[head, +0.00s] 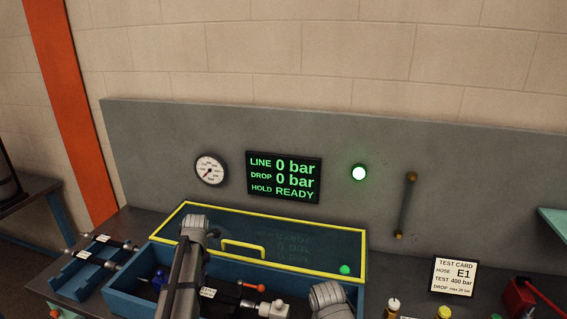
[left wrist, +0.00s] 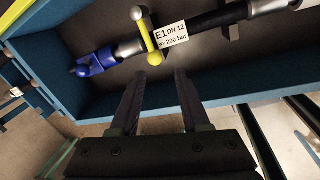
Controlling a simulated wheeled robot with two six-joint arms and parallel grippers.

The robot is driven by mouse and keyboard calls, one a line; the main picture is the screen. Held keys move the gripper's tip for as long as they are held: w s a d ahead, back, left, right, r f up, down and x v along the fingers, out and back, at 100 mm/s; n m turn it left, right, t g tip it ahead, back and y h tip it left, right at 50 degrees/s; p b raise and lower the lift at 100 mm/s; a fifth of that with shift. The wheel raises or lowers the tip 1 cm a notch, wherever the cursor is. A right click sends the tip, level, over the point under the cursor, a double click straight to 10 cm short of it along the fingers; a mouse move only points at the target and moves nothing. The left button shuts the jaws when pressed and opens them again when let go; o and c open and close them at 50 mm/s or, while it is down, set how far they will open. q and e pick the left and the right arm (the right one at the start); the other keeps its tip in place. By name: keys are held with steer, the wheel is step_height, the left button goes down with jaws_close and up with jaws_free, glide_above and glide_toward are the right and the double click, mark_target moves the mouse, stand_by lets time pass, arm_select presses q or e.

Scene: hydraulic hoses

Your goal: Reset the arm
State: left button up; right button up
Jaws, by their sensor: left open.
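My left gripper (left wrist: 158,78) shows in the left wrist view, open and empty, with its two dark fingers apart. Its tips point at the blue test box (left wrist: 235,95), just below the hose in the picture. The hose (left wrist: 210,20) is black with metal fittings and a white label reading E1 DN 12 and 200 bar. A blue fitting (left wrist: 96,62) is at its left end, beside a yellow-handled part (left wrist: 147,38). In the head view my left arm (head: 185,262) crosses the box and hides part of it; its gripper is hidden there. My right gripper is not seen.
The display (head: 284,177) reads LINE 0 bar, DROP 0 bar, HOLD READY. A green lamp (head: 359,173) is lit. A test card (head: 454,277) and a blue hose rack (head: 88,268) flank the box.

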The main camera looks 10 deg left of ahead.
arm_select(q)
steer(key=s+d+m+h, duration=0.1)
steer(key=s+d+m, duration=0.75)
steer(key=m, duration=0.65)
steer(key=s+d+m+h, duration=0.1)
steer(key=s+d+m, duration=0.75)
steer(key=m, duration=0.75)
steer(key=s+d+f+m+b, duration=0.2)
steer(key=d+f, duration=0.1)
steer(key=d, duration=0.3)
steer(key=s+d+f+m+g+y+b, duration=0.1)
steer(key=s+d+f+m+b, duration=0.1)
steer(key=d, duration=0.5)
steer(key=shift+f+b, duration=0.5)
steer(key=shift+b, duration=0.35)
steer(key=shift+s, duration=0.1)
